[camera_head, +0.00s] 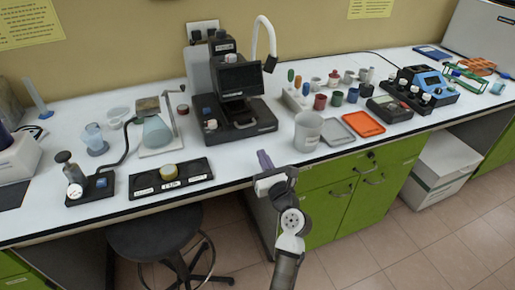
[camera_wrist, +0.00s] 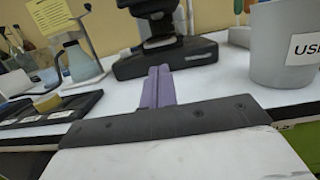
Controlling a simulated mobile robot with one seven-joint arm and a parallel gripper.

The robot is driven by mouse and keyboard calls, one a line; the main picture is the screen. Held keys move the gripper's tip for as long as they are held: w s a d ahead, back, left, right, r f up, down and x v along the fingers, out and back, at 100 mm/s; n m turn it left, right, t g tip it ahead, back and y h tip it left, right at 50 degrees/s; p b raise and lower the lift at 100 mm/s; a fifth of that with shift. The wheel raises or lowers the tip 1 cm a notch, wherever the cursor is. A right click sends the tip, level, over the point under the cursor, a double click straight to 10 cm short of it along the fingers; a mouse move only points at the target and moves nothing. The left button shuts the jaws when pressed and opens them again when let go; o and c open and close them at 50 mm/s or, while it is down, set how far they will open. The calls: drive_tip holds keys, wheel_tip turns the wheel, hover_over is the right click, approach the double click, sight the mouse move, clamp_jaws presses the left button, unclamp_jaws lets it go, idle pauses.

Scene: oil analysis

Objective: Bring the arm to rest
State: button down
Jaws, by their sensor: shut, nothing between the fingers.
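My gripper (camera_head: 265,160) shows in the head view at the front edge of the lab bench (camera_head: 240,160), at the end of my raised arm. Its purple fingers are shut together and empty. In the wrist view the gripper (camera_wrist: 158,78) points over the white bench top, toward the base of the black instrument. The fingers look apart from everything on the bench.
A black instrument (camera_head: 236,95) stands behind my gripper. A grey bin (camera_head: 307,132) is close on its right, with a grey tray (camera_head: 336,132) and an orange tray (camera_head: 363,124) beyond. A black scale-like tray (camera_head: 171,178) lies left. A stool (camera_head: 155,235) stands below.

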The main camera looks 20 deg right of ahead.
drive_tip(key=shift+s+d+f+b, duration=0.1)
drive_tip(key=shift+s+b, duration=0.05)
drive_tip(key=shift+s, duration=0.85)
drive_tip(key=shift+s+d+f+b, duration=0.1)
drive_tip(key=shift+s+b, duration=0.05)
drive_tip(key=shift+s, duration=0.8)
